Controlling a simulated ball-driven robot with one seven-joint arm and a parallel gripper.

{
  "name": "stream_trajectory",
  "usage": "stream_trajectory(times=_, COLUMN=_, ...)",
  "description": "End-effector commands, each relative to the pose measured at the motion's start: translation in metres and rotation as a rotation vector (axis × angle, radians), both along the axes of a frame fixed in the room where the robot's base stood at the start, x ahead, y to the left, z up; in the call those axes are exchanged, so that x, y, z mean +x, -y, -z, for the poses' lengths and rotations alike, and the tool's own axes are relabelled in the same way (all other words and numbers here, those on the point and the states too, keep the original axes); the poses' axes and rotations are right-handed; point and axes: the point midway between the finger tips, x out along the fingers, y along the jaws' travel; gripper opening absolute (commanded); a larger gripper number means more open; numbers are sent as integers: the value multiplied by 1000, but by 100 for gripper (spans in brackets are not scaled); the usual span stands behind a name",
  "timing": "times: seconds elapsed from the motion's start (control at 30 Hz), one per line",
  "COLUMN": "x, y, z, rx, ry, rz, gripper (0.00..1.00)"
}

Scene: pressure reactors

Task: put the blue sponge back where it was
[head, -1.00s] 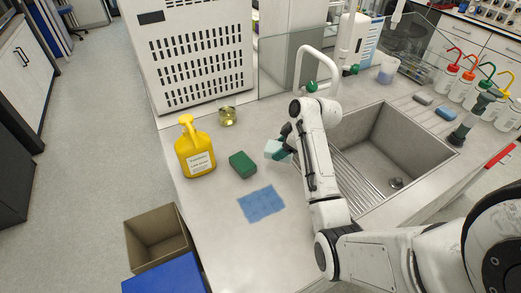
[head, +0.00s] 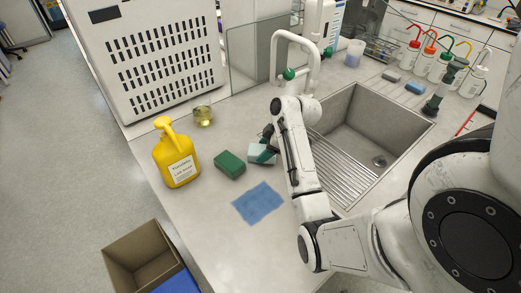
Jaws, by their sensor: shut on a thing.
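A pale blue sponge (head: 261,153) is in my gripper (head: 268,147), just right of the green sponge (head: 230,165) on the counter. It lies nearly level, at or very close to the counter top; I cannot tell if it touches. My gripper is shut on it, and my arm hides part of the fingers. A second, stronger blue sponge (head: 415,88) lies behind the sink beside a grey sponge (head: 391,76).
A blue cloth (head: 258,203) lies in front of the sponges. A yellow jug (head: 176,160) and a small glass vessel (head: 203,116) stand to the left. The sink (head: 375,130) and tap (head: 290,40) are to the right. An open box (head: 142,255) stands below the counter edge.

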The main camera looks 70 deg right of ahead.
Motion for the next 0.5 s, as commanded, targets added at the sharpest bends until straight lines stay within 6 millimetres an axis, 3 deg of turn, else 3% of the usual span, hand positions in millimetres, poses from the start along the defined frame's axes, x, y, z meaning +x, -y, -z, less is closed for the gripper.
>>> stream_trajectory(times=0.17, x=1, y=0, z=3, rx=0, ry=0, rz=-1, gripper=42)
stream_trajectory(times=0.2, x=1, y=0, z=2, rx=-1, ry=0, rz=-1, gripper=71)
stream_trajectory(times=0.43, x=1, y=0, z=2, rx=1, ry=0, rz=-1, gripper=92)
stream_trajectory(times=0.5, x=1, y=0, z=2, rx=1, ry=0, rz=-1, gripper=92)
